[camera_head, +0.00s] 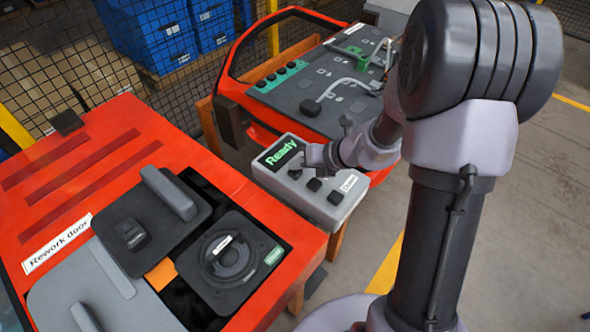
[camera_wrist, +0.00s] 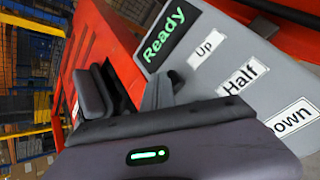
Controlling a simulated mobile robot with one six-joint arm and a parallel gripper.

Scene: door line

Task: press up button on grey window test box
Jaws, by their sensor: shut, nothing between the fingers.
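The grey window test box (camera_head: 312,205) stands between the two red doors, with a green "Ready" display (camera_head: 281,152) and three dark buttons in a row. The button nearest the display is the up button (camera_head: 295,174). I cannot tell whether the tip touches.
The red rework door (camera_head: 95,160) lies at the left, with a raised grey handle (camera_head: 168,193) and a round speaker (camera_head: 228,256). Another red door (camera_head: 330,90) with a dark panel lies behind the box. Blue bins (camera_head: 160,40) stand behind mesh. Open floor is at the right.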

